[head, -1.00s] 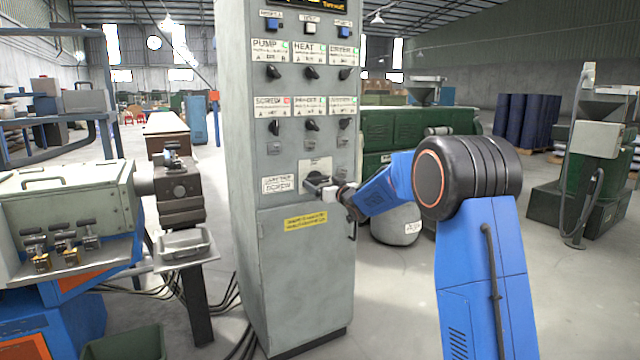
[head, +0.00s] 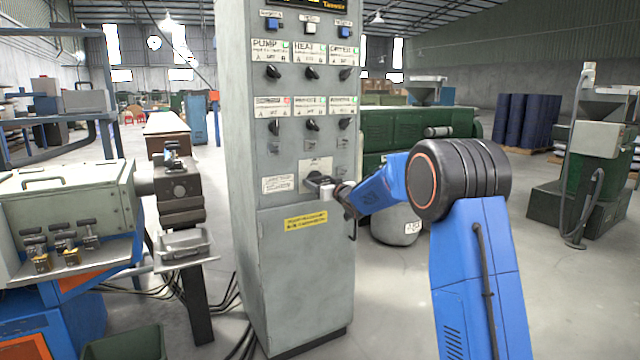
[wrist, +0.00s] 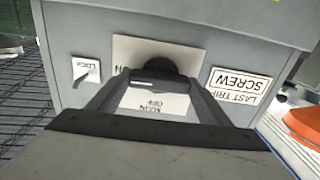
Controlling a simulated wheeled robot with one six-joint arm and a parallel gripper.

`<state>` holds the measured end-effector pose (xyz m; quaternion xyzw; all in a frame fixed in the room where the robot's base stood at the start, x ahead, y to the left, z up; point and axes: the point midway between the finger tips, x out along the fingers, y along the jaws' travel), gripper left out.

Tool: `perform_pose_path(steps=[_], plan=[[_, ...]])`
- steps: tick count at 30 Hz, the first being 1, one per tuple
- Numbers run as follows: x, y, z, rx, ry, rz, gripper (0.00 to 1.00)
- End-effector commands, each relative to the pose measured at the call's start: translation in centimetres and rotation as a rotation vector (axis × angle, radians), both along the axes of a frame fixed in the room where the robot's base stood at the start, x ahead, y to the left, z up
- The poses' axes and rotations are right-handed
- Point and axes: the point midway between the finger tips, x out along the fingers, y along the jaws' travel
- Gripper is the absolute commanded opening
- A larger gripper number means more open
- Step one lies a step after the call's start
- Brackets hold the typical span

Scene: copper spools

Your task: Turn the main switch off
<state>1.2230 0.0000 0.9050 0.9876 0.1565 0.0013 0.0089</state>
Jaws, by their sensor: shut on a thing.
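The main switch is a dark rotary knob (wrist: 165,66) on a pale plate low on the front of the grey control cabinet (head: 290,255). In the wrist view the plate appears upside down, with "MAIN OFF" readable on it and part of "ON" beyond the knob. My gripper (wrist: 162,82) has a finger on each side of the knob's handle and is shut on it. In the head view my gripper (head: 318,184) is at the plate and hides most of the knob. I cannot tell exactly which way the handle points.
Above are rows of smaller black knobs (head: 312,124) and push buttons (head: 311,26). A yellow label (head: 306,221) is below. Open floor lies right of the cabinet.

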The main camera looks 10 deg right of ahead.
Motion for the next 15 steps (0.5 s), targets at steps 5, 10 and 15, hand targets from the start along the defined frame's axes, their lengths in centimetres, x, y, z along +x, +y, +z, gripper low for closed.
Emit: perform_pose_path(steps=[5,10,15], plan=[[-0.01,0.00,0.00,-0.062,-0.020,0.000,0.49],[-0.02,-0.01,-0.01,-0.173,-0.056,0.000,0.49],[-0.02,-0.01,-0.02,-0.320,-0.104,0.000,0.49]])
